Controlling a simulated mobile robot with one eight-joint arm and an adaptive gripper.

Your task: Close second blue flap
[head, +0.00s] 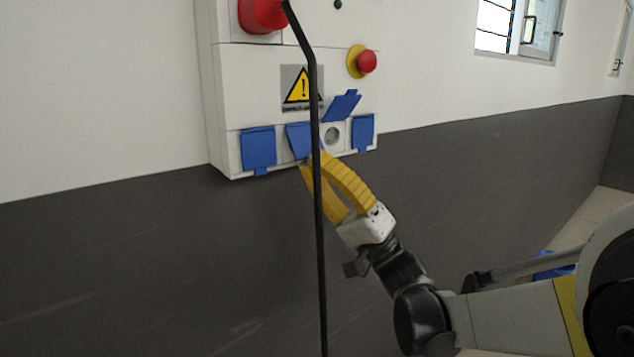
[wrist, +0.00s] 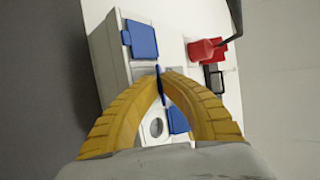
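A white socket box on the wall carries a row of blue flaps. The second blue flap (head: 298,141) is tilted out from the box, with its lower part at my fingertips; in the wrist view it shows nearly edge-on as a thin blue strip (wrist: 160,87) between the yellow fingers. My gripper (head: 308,165) has its fingertips together on this flap, and they also meet there in the wrist view (wrist: 162,75). The first flap (head: 258,147) lies down over its socket. The third flap (head: 342,105) is raised, baring a round socket (head: 331,135). The fourth flap (head: 362,132) hangs down.
A black rod or cable (head: 319,230) runs down in front of the box and partly hides the second flap and my fingers. A red connector (head: 262,14) and a red button (head: 366,62) on yellow stick out above. The wall below the box is clear.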

